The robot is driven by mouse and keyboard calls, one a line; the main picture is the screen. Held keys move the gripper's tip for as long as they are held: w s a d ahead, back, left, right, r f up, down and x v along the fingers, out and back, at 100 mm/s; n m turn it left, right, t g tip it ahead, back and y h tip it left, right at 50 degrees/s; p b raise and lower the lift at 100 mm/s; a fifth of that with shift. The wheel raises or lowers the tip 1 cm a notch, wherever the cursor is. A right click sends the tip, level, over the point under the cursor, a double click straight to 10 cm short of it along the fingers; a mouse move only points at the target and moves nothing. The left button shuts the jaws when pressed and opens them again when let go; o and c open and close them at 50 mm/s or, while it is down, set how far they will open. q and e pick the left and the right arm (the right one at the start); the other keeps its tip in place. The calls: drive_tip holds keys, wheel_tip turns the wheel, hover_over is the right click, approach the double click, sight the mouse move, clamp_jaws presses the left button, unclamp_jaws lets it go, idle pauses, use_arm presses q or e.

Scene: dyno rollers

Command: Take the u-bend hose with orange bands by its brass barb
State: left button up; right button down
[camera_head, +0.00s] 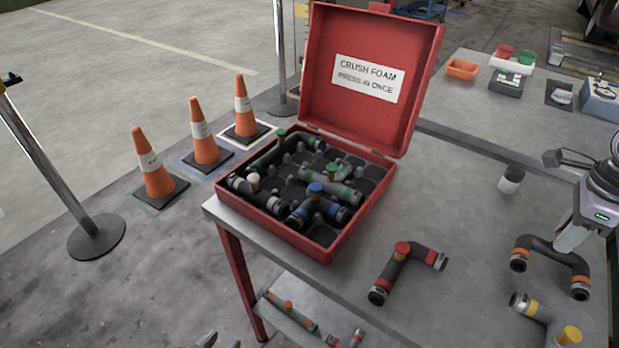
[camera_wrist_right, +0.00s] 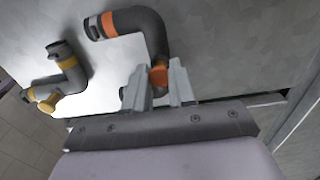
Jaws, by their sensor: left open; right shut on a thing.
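The dark u-bend hose with orange bands (camera_head: 541,243) lies at the right of the grey table in the head view. It also shows at the top of the right wrist view (camera_wrist_right: 150,22), with one banded end pointing left. My right gripper (camera_head: 567,245) is over the hose's right side. My left gripper (camera_head: 218,341) is open, barely showing at the bottom edge of the head view.
A hose with yellow bands (camera_head: 541,318) lies close in front, and a red-banded hose (camera_head: 402,266) lies left. An open red case (camera_head: 330,250) with hoses in foam stands at the table's left. Orange cones (camera_head: 152,165) are on the floor.

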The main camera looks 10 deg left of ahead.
drive_tip(key=shift+r+p, duration=2.3)
drive_tip(key=shift+r, duration=0.9)
drive_tip(key=shift+a, duration=0.1)
